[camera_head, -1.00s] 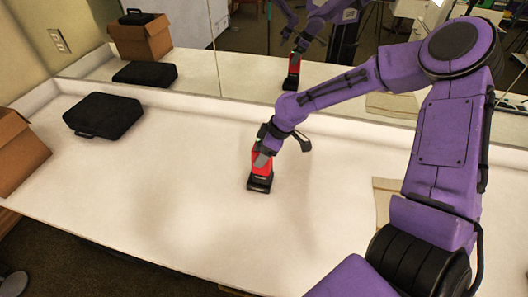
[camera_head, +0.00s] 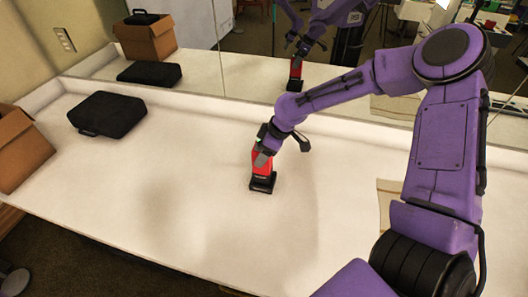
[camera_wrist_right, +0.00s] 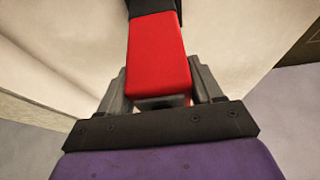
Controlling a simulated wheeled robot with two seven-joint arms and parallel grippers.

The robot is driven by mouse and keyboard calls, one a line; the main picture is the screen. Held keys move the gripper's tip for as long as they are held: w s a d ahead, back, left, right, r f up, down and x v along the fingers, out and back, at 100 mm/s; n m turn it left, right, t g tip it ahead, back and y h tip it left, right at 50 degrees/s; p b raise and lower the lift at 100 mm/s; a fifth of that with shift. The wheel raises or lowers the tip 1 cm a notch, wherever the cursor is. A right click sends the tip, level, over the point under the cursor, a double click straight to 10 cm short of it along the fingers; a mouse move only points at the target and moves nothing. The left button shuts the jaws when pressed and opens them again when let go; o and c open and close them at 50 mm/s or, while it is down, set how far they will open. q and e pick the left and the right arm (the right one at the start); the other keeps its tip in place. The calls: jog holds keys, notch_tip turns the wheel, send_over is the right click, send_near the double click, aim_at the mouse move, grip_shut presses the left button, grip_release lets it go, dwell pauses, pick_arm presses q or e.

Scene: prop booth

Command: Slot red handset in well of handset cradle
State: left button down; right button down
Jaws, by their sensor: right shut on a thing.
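The red handset (camera_head: 262,163) stands roughly upright on the table, its lower end at the small black handset cradle (camera_head: 262,185). My right gripper (camera_head: 262,156) is shut on the handset from above. In the right wrist view, the handset (camera_wrist_right: 157,55) runs between the two fingers (camera_wrist_right: 160,88) of the right gripper, its far end meeting the dark cradle (camera_wrist_right: 150,8). The well is hidden, so I cannot tell how deep the handset sits. My left gripper is not directly in view.
A black case (camera_head: 106,114) lies at the back left of the white table (camera_head: 150,205). A cardboard box (camera_head: 20,150) stands at the left edge. A mirror (camera_head: 255,65) along the back reflects the scene. The table around the cradle is clear.

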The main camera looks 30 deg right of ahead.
jog(key=shift+f, duration=0.1)
jog(key=shift+s+f, duration=0.15)
jog(key=shift+f, duration=0.5)
jog(key=shift+f, duration=0.4)
dwell(0.4)
jog(key=shift+c, duration=0.5)
grip_release()
notch_tip(320, 180, up, 7)
jog(key=p, duration=0.7)
jog(key=shift+r, duration=0.1)
